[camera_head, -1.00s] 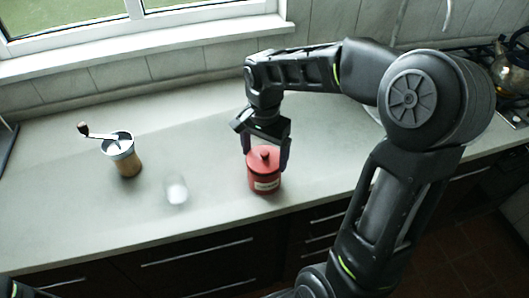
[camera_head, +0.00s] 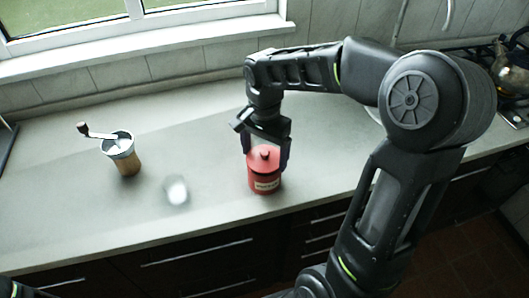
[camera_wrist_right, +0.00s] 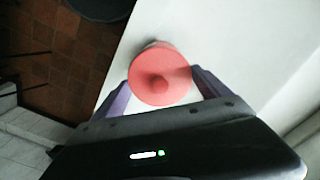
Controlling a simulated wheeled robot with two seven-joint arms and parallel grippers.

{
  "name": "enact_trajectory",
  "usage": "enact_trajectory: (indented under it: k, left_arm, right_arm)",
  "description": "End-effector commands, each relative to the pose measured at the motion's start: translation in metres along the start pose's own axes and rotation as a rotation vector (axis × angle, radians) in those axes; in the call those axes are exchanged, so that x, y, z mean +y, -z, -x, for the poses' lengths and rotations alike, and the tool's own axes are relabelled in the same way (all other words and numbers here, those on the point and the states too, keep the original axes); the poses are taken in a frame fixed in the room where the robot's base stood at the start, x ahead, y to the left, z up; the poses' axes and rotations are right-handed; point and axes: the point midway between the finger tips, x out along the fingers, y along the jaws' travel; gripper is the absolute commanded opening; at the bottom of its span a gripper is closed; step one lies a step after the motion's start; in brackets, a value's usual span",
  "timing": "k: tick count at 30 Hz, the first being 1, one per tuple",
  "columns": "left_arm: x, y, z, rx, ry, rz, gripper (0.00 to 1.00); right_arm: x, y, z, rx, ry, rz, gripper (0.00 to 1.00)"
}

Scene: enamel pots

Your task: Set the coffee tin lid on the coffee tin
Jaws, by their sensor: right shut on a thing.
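The red coffee tin (camera_head: 266,184) stands upright on the counter, with a pale label on its front. The red coffee tin lid (camera_head: 264,160) with its round knob is at the top of the tin, lined up with it; I cannot tell whether it is fully seated. My right gripper (camera_head: 266,158) points down with a finger on each side of the lid, shut on it. In the right wrist view the lid (camera_wrist_right: 160,80) fills the space between the fingertips (camera_wrist_right: 161,84) and hides most of the tin. My left gripper is out of view.
A coffee grinder (camera_head: 124,160) with a crank handle stands at the left. The counter's front edge runs close in front of the tin. A kettle (camera_head: 508,68) sits on the stove at the far right.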

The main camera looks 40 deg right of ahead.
Motion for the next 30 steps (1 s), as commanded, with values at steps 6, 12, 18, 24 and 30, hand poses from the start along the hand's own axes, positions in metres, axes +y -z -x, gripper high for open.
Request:
enact_trajectory:
  k: [6, 12, 18, 24, 30]
  left_arm:
    - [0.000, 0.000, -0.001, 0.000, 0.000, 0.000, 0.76]
    - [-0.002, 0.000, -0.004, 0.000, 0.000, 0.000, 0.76]
    - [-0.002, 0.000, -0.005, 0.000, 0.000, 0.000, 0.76]
    - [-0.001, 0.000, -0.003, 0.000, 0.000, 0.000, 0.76]
    - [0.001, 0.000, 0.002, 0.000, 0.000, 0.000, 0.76]
  right_arm:
    - [0.000, 0.000, -0.001, 0.000, 0.000, 0.000, 0.47]
    - [0.000, 0.000, -0.005, 0.000, 0.000, 0.000, 0.47]
    - [0.000, 0.000, -0.007, 0.000, 0.000, 0.000, 0.47]
    - [0.000, 0.000, -0.004, 0.000, 0.000, 0.000, 0.47]
    - [0.000, 0.000, 0.003, 0.000, 0.001, 0.000, 0.47]
